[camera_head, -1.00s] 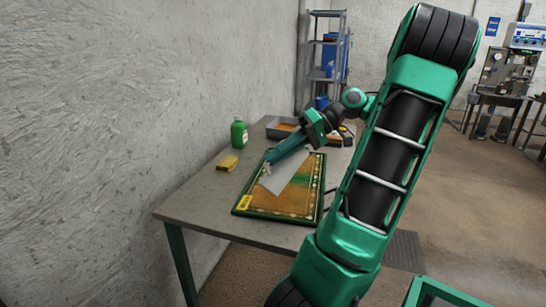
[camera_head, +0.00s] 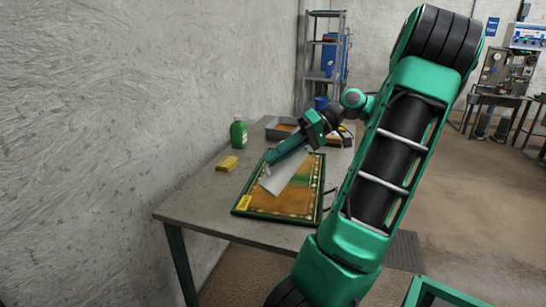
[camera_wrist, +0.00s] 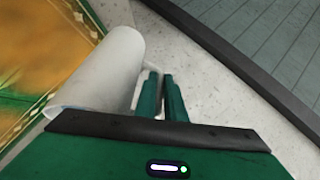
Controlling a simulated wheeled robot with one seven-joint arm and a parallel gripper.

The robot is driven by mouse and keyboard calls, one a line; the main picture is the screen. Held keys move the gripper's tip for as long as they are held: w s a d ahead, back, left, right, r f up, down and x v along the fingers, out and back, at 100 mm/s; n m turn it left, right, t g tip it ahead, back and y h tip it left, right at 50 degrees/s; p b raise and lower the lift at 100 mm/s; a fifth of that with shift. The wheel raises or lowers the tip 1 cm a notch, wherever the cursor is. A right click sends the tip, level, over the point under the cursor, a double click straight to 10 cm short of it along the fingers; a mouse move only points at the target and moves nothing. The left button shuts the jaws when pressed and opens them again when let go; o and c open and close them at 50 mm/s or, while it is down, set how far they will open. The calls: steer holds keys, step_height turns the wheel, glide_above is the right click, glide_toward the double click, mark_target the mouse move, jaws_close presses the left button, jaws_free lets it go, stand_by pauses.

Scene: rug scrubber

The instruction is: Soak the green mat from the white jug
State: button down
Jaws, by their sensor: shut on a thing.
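The mat (camera_head: 286,207) lies flat on the table, orange-brown inside with a patterned green border and a green area showing near the jug. The white jug (camera_head: 282,178) is tilted above it; how high is hard to tell. My gripper (camera_head: 269,160) is shut on the jug's handle. In the wrist view the jug (camera_wrist: 100,72) is left of my gripper's two green fingers (camera_wrist: 161,82), with the mat (camera_wrist: 35,45) beyond it. The jug's inside and any liquid are hidden.
A green bottle (camera_head: 238,134) and a yellow sponge-like block (camera_head: 228,163) stand left of the mat. A grey tray (camera_head: 276,128) with orange inside sits at the back. The table's (camera_head: 188,207) front left corner is clear. A wall runs along the left.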

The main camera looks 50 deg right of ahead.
steer(key=shift+a+f+n+g+h, duration=0.15)
steer(key=shift+f+n+g+h, duration=0.15)
steer(key=shift+h, duration=0.7)
steer(key=shift+a+f+n+g+h, duration=0.15)
steer(key=shift+g+h, duration=0.25)
steer(key=shift+h, duration=0.6)
steer(key=shift+d+f+n+g+h, duration=0.2)
steer(key=shift+f+n+g+h, duration=0.15)
steer(key=shift+h, duration=0.65)
steer(key=shift+s+d+f+h, duration=0.1)
steer(key=shift+d+f+h, duration=0.15)
steer(key=shift+f+h, duration=0.2)
